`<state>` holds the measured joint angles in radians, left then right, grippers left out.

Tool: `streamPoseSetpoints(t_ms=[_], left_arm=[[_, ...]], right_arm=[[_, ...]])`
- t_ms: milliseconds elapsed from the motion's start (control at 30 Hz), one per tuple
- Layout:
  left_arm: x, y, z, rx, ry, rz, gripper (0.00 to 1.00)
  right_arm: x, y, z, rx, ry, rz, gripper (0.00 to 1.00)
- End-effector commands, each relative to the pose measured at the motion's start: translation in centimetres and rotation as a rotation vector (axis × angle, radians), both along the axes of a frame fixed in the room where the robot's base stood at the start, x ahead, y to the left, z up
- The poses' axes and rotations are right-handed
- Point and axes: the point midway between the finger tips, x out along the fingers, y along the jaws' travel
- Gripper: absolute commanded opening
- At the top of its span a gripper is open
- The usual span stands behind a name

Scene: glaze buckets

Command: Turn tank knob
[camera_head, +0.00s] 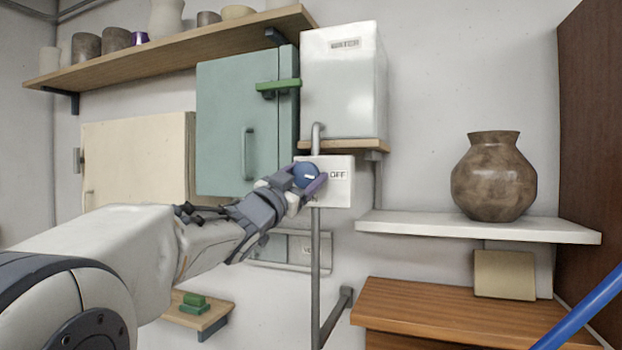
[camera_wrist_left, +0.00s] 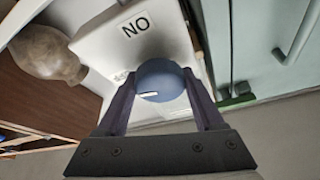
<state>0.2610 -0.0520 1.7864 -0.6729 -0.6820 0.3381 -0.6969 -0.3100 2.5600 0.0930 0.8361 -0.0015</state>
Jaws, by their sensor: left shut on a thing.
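The blue round knob (camera_head: 304,172) sits on the front of a white switch box (camera_head: 340,190) under the white tank (camera_head: 343,85). A white mark on the knob points right, toward the word OFF; another label below the knob is partly hidden by my gripper. My left gripper (camera_head: 307,182) is shut on the knob, with one finger on each side. In the left wrist view the knob (camera_wrist_left: 160,80) is between the dark fingers of my left gripper (camera_wrist_left: 163,92), and the ON label (camera_wrist_left: 135,24) appears upside down. My right gripper is in neither view.
A pipe (camera_head: 316,270) runs down below the switch box. A green cabinet (camera_head: 225,120) stands left of the tank. A brown vase (camera_head: 494,178) stands on a white shelf (camera_head: 480,227) at right. A blue hose-like thing (camera_head: 580,315) crosses the lower right corner.

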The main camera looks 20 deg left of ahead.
Motion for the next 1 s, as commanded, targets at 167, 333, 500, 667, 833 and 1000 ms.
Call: streamPoseSetpoints(t_ms=[167, 333, 500, 667, 833, 1000], left_arm=[[0.0, 0.0, 0.0, 0.0, 0.0, 0.0, 0.14], [0.0, 0.0, 0.0, -0.001, 0.0, 0.0, 0.99], [0.0, 0.0, 0.0, -0.001, 0.0, 0.0, 0.99], [-0.4, 0.1, -0.2, 0.0, 0.0, 0.001, 0.99], [-2.7, 0.5, -1.4, 0.001, -0.003, 0.003, 0.99], [-5.9, 1.1, -2.6, 0.002, -0.003, 0.005, 0.99]], right_arm=[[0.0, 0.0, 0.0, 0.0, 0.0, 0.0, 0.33], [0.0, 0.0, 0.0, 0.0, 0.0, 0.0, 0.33], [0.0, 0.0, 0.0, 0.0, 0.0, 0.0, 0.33], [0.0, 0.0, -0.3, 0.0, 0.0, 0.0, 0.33], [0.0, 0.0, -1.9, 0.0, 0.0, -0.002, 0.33], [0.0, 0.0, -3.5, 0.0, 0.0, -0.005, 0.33]])
